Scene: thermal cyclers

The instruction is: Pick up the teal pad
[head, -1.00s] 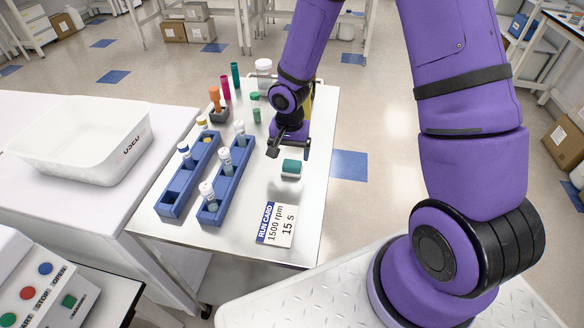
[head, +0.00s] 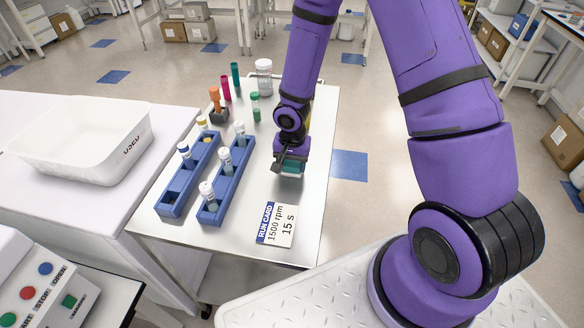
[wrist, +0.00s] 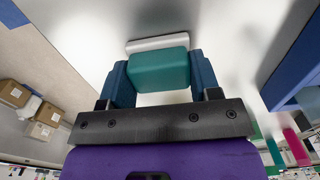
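The teal pad (wrist: 160,70) is a rounded block between the two blue fingers of my gripper (wrist: 162,82) in the wrist view. Both fingers lie against its sides with no clear gap, so the gripper looks shut on it. A pale strip (wrist: 158,43) shows along the pad's far edge. In the head view my gripper (head: 290,168) is low over the right part of the white table, and the teal pad (head: 291,175) shows only as a small patch under it. Whether the pad touches the table cannot be told.
Two blue racks (head: 186,180) (head: 214,214) with capped vials stand left of my gripper. A run card (head: 276,224) lies in front. A clear jar (head: 264,74) and coloured tubes (head: 235,75) stand behind. A white tub (head: 75,142) sits on the left bench.

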